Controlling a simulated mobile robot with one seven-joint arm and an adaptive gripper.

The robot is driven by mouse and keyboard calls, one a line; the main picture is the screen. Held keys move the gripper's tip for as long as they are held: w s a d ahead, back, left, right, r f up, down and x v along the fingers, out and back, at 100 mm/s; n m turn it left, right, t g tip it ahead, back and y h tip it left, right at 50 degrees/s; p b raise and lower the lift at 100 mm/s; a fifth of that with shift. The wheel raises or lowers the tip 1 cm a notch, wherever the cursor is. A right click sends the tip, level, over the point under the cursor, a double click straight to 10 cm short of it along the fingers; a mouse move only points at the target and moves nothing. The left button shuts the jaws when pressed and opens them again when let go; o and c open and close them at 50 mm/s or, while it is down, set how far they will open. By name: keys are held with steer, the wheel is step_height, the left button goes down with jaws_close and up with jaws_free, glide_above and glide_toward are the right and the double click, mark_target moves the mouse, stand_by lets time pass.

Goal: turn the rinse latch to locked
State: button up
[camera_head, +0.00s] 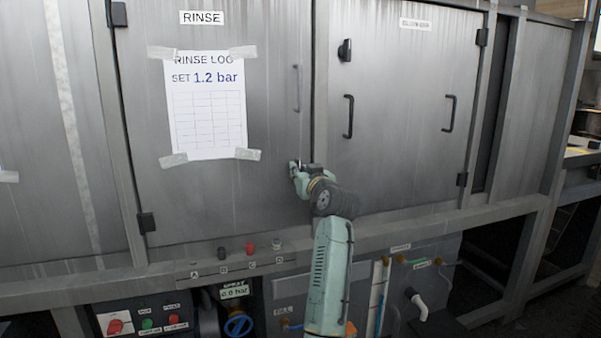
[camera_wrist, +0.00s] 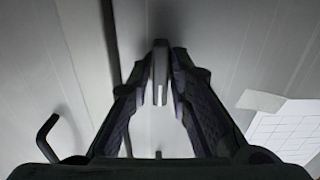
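The rinse door (camera_head: 215,195) is a grey steel panel under a RINSE label (camera_head: 202,17), and it looks closed. My gripper (camera_head: 295,165) is at the door's right edge, below its thin vertical handle (camera_head: 297,88). In the head view the gripper covers most of the latch area. Any lock marking is hidden from view.
A taped rinse log (camera_head: 205,105) hangs left of my gripper. The neighbouring door to the right has a dark latch knob (camera_head: 345,50) and black handles (camera_head: 349,116). Below are a ledge with knobs (camera_head: 249,246), a blue valve wheel (camera_head: 238,326) and pipes.

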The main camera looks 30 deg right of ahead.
steer(key=shift+o, duration=1.2)
steer(key=v, duration=1.2)
steer(key=shift+a, duration=0.1)
